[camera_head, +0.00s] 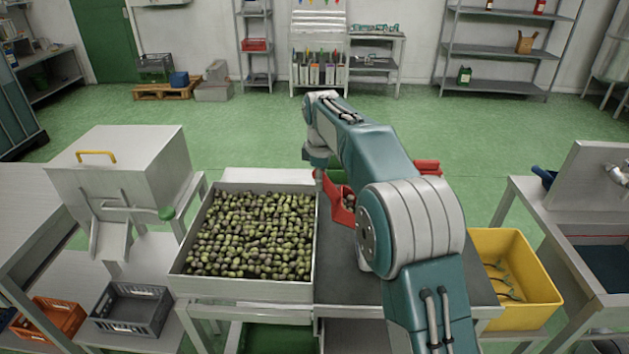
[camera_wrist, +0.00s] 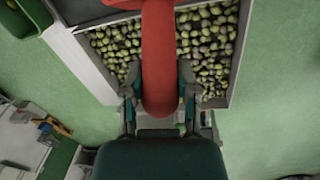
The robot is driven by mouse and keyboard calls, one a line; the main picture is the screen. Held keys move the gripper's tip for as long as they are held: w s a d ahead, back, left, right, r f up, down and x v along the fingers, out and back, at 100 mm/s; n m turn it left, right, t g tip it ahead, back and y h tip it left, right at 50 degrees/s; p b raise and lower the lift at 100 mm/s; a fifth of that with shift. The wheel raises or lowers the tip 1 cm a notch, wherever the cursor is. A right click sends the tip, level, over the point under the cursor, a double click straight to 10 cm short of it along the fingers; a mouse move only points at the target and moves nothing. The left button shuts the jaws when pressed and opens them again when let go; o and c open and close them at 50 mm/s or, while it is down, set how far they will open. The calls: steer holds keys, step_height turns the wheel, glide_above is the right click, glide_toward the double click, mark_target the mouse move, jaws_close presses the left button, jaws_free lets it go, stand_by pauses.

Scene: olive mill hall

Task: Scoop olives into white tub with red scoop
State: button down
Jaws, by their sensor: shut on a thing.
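My gripper (camera_wrist: 160,92) is shut on the handle of the red scoop (camera_wrist: 159,45), with one finger on each side of it in the wrist view. In the head view the red scoop (camera_head: 338,203) hangs tilted just past the right wall of the olive tray, above the grey table top. A few dark olives seem to lie in it. The metal tray (camera_head: 245,287) holds many green and dark olives (camera_head: 250,235); the olives also show in the wrist view (camera_wrist: 205,45). I see no white tub in either view; my arm hides part of the table.
A yellow crate (camera_head: 545,285) stands right of the table, beside a sink unit (camera_head: 590,230). A metal hopper machine (camera_head: 125,175) stands on the left, above a grey crate (camera_head: 130,308) and an orange crate (camera_head: 50,318). A red object (camera_head: 428,167) shows partly behind my arm.

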steer(key=shift+d+r+y, duration=0.4)
steer(key=shift+d+r, duration=0.1)
steer(key=shift+d, duration=0.05)
steer(key=shift+d+r+y, duration=0.45)
steer(key=shift+r+y, duration=0.25)
steer(key=shift+r, duration=0.15)
steer(key=d+m+y, duration=0.1)
steer(key=d+y, duration=1.2)
steer(key=d, duration=1)
steer(key=shift+s+d+r+t, duration=0.15)
steer(key=shift+s+r+t, duration=0.25)
steer(key=shift+r, duration=0.05)
stand_by(1.7)
